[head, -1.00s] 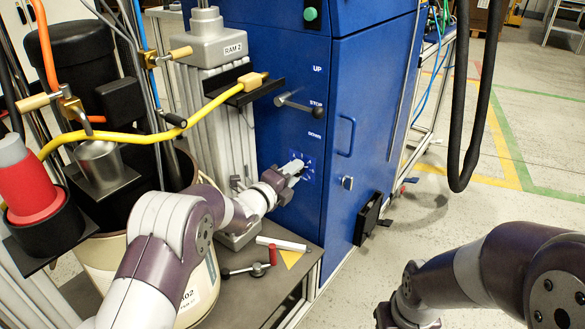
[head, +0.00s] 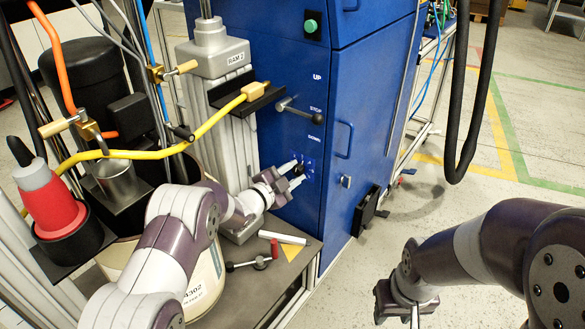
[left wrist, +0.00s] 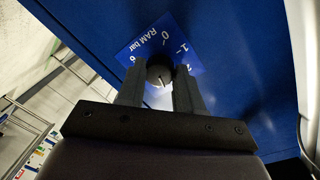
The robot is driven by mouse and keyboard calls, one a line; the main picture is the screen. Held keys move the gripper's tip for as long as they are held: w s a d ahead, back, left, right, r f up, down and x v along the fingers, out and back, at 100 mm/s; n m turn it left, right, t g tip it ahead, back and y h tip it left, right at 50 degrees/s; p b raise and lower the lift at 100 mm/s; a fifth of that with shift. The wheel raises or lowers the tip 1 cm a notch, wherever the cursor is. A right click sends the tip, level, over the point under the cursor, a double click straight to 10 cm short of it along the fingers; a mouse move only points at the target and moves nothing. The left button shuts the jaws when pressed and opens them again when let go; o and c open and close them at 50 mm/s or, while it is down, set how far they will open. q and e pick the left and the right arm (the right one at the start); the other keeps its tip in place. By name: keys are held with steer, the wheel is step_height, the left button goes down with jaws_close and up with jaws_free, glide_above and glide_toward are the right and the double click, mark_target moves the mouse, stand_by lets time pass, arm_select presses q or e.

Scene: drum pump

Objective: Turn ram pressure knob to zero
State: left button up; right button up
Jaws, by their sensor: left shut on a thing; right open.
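The ram pressure knob (left wrist: 159,70) is a dark round knob with a pale line on its face. It sits on a blue "RAM bar" scale plate (left wrist: 150,40) on the cabinet front; 0, 1 and 2 are readable, and fingers and knob hide part of the scale. My left gripper (left wrist: 159,92) is shut on the knob, one finger on each side. In the head view the left gripper (head: 292,174) reaches the plate from the left. I cannot tell the exact setting. My right gripper (head: 408,310) is open and empty, low at the right, away from the cabinet.
A lever (head: 296,108) marked UP, STOP, DOWN sticks out above the knob. A blue door handle (head: 344,140) is to its right. A black hose (head: 466,110) hangs at right.

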arm_select(q)
steer(key=n+p, duration=0.2)
steer(key=n, duration=0.4)
steer(key=shift+f+h+p, duration=0.1)
steer(key=shift+h+p, duration=0.2)
steer(key=shift+p, duration=0.05)
steer(key=n+p, duration=0.1)
steer(key=n, duration=0.2)
steer(key=shift+n, duration=0.4)
steer(key=n+p, duration=0.1)
steer(key=n, duration=0.2)
steer(key=shift+f+n+h, duration=0.15)
steer(key=shift+n+h, duration=0.15)
steer(key=n, duration=0.3)
steer(key=shift+n+t, duration=0.3)
steer(key=shift+n, duration=0.1)
steer(key=n+p, duration=0.1)
steer(key=n, duration=0.3)
steer(key=shift+n, duration=0.4)
steer(key=n, duration=0.3)
steer(key=shift+s+f+n+t+p, duration=0.1)
steer(key=shift+n+t+p, duration=0.2)
steer(key=shift+t+p, duration=0.1)
steer(key=shift+n+y, duration=0.5)
steer(key=shift+n, duration=1.6)
